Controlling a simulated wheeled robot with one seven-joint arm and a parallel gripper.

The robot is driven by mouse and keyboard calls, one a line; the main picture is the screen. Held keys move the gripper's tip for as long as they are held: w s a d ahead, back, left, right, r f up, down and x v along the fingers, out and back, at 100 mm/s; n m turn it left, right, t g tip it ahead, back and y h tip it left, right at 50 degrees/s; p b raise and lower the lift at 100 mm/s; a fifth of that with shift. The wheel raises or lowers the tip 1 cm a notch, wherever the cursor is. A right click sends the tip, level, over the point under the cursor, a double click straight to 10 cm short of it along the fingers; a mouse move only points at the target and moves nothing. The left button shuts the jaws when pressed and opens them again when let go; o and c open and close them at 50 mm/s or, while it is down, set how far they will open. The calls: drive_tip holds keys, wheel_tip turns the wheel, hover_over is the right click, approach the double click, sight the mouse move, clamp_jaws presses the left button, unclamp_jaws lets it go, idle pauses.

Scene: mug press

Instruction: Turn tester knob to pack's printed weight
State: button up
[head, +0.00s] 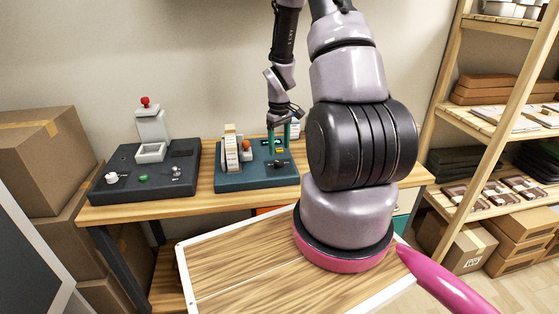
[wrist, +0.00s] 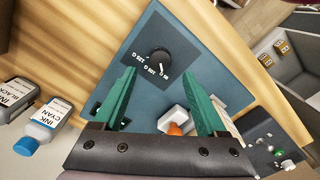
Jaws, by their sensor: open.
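The tester is a dark teal panel (head: 262,184) on the wooden bench. Its black round knob (wrist: 160,59) with a small white mark shows in the wrist view, beside printed gram labels that are hard to read. The knob also shows in the head view (head: 280,162). A tan and white pack (head: 230,152) seems to stand at the tester's left; its printed weight is not legible. My gripper (head: 278,137) is above the tester's right part. In the wrist view, its green fingers (wrist: 159,66) are open and empty, with the knob framed between their tips.
An orange-tipped part (wrist: 175,128) on a white block sits close to one finger. Black and cyan ink bottles (wrist: 45,125) stand beside the tester. A dark press-like station (head: 146,170) with a red knob is further left on the bench. Boxes and shelves flank the bench.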

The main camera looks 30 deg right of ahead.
sight(279, 162)
wheel_tip(279, 162, down, 6)
drive_tip(key=shift+f, duration=0.2)
drive_tip(key=shift+c, duration=0.3)
clamp_jaws()
